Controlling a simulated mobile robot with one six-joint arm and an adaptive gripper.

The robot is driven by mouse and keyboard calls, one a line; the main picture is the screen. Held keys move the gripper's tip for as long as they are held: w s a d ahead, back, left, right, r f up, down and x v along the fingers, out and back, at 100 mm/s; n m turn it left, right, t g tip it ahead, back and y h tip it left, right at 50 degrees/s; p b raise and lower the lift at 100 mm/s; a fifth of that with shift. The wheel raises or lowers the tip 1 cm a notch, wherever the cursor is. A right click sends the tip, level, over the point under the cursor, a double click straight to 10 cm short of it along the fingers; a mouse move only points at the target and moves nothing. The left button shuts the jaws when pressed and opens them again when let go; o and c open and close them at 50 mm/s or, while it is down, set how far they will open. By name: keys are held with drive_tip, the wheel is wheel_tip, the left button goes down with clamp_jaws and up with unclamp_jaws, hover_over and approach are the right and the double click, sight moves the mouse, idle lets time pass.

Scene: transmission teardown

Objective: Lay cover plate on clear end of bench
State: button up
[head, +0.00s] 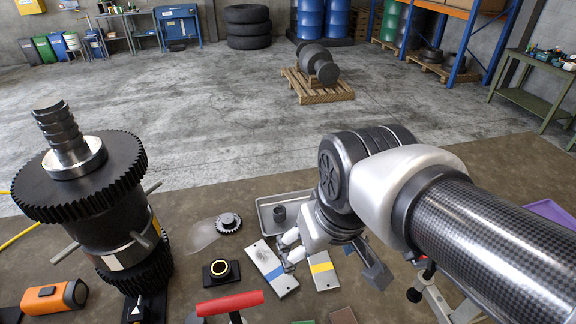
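Two flat light-grey plates lie near the front middle of the bench, one with a blue stripe (262,257) and one with a yellow stripe (322,281). Either could be the cover plate; I cannot tell which. My gripper (292,250) reaches down from the right, with its pale finger pads over the inner edge of the blue-striped plate. My wrist hides part of the yellow-striped plate's far end. I cannot tell whether the fingers touch or hold a plate. The brown bench (205,185) has bare surface along its far side and toward the right.
A tall gear-and-shaft assembly (85,190) stands at the left. A metal tray (268,213) with a dark cylinder, a small gear (228,223), a black block with a brass ring (220,270), a red handle (230,303) and an orange tool (55,297) crowd the front and middle.

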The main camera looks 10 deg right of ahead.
drive_tip(key=shift+o, duration=0.4)
drive_tip(key=s+m+t, duration=0.1)
drive_tip(key=s, duration=0.5)
drive_tip(key=shift+s+d+f, duration=0.2)
drive_tip(key=shift+d+f, duration=0.05)
drive_tip(key=shift+d, duration=0.15)
drive_tip(key=n+g+p, duration=0.2)
drive_tip(key=n+g, duration=0.3)
hover_over(271, 266)
wheel_tip(271, 266, down, 17)
drive_tip(key=f+b, duration=0.1)
drive_tip(key=f, duration=1)
drive_tip(key=shift+a+f+b, duration=0.15)
drive_tip(key=shift+a+b, duration=0.05)
drive_tip(key=shift+b, duration=0.2)
drive_tip(key=shift+d+f, duration=0.15)
drive_tip(key=shift+f, duration=2.85)
drive_tip(key=shift+c, duration=0.2)
